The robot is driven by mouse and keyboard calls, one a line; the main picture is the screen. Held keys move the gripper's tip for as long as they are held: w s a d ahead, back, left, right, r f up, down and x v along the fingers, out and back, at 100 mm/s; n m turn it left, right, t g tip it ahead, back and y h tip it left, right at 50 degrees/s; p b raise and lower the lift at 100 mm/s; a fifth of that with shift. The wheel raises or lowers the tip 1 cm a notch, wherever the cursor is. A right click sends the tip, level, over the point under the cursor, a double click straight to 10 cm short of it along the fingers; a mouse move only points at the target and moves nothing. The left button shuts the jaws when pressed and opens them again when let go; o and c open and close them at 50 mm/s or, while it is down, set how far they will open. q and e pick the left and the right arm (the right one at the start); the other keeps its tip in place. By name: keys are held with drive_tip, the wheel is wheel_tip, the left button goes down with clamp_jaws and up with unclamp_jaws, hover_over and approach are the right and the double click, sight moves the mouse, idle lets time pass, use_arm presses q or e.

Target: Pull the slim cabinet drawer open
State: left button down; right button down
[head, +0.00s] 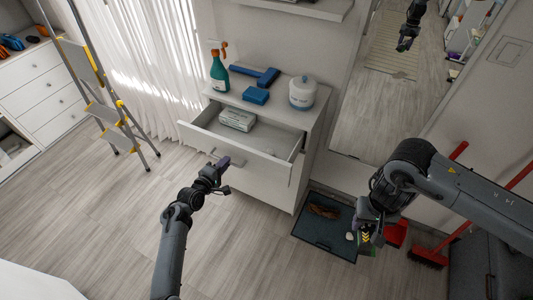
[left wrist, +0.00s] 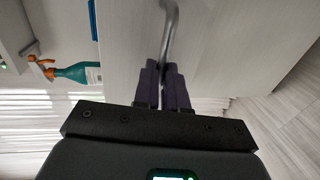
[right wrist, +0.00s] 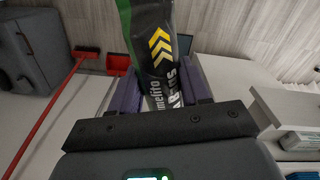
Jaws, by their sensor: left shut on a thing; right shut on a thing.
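The slim white cabinet (head: 272,183) stands against the wall, with its top drawer (head: 238,147) pulled out and a white box (head: 237,120) inside it. My left gripper (head: 217,170) is at the drawer front. In the left wrist view its purple fingers (left wrist: 166,84) are shut on the curved metal drawer handle (left wrist: 169,30). My right gripper (head: 366,226) is to the right of the cabinet, above the floor. In the right wrist view its fingers (right wrist: 158,88) are shut on a dark package (right wrist: 152,48) with yellow chevrons and a green edge.
A spray bottle (head: 219,72), a blue-headed tool (head: 256,76), a blue block (head: 255,96) and a white canister (head: 302,93) stand on the cabinet top. A dark tray (head: 325,222) and red broom (head: 428,257) are at right, a stepladder (head: 108,113) at left.

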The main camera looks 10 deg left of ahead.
use_arm(q)
drive_tip(key=c, duration=1.2)
unclamp_jaws()
